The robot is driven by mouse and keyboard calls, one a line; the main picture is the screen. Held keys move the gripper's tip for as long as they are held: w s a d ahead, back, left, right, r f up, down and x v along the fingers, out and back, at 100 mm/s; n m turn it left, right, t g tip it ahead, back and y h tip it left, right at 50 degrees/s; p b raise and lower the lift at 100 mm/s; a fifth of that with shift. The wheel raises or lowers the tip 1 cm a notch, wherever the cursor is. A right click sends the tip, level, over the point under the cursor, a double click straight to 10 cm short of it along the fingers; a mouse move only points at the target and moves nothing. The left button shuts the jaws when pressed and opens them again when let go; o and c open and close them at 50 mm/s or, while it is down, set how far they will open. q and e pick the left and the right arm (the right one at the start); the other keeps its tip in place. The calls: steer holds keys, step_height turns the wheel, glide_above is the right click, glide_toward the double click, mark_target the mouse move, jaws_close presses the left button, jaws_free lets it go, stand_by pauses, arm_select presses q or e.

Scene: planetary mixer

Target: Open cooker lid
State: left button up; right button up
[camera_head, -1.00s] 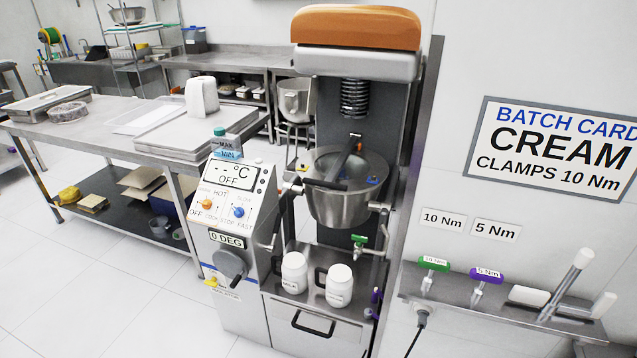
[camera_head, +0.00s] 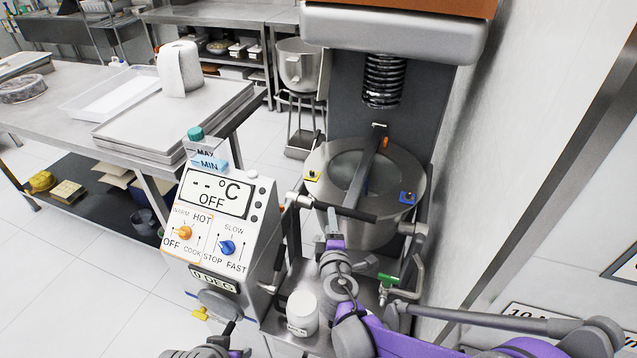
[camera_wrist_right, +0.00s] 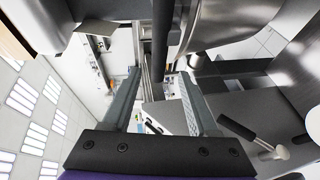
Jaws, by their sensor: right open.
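The cooker is a steel bowl (camera_head: 365,232) with a round steel lid (camera_head: 410,172) on top, and the lid looks closed. A dark bar crosses the lid, and a black handle (camera_head: 352,213) sticks out at its front. My right gripper (camera_head: 334,218) is just below the handle, in front of the bowl. In the right wrist view its two fingers (camera_wrist_right: 160,88) are apart with nothing held, and a dark bar (camera_wrist_right: 162,35) shows beyond and between the tips. Whether they touch the handle is unclear.
The control panel (camera_head: 220,212) stands left of the bowl. A white jar (camera_head: 302,313) sits on the shelf below. A green-handled valve (camera_head: 388,280) is at the bowl's lower right. The mixer head (camera_head: 395,35) hangs above, and a wall (camera_head: 525,130) closes the right side.

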steer(key=shift+w+a, duration=0.4)
glide_toward(325, 200)
steer(key=w, duration=0.1)
steer(key=w+r, duration=0.1)
steer(key=w, duration=0.1)
steer(key=w+r, duration=0.1)
steer(key=w, duration=0.1)
steer(key=shift+w+a+r, duration=0.15)
steer(key=shift+w+a, duration=0.05)
steer(key=shift+a, duration=0.15)
jaws_close()
stand_by(0.8)
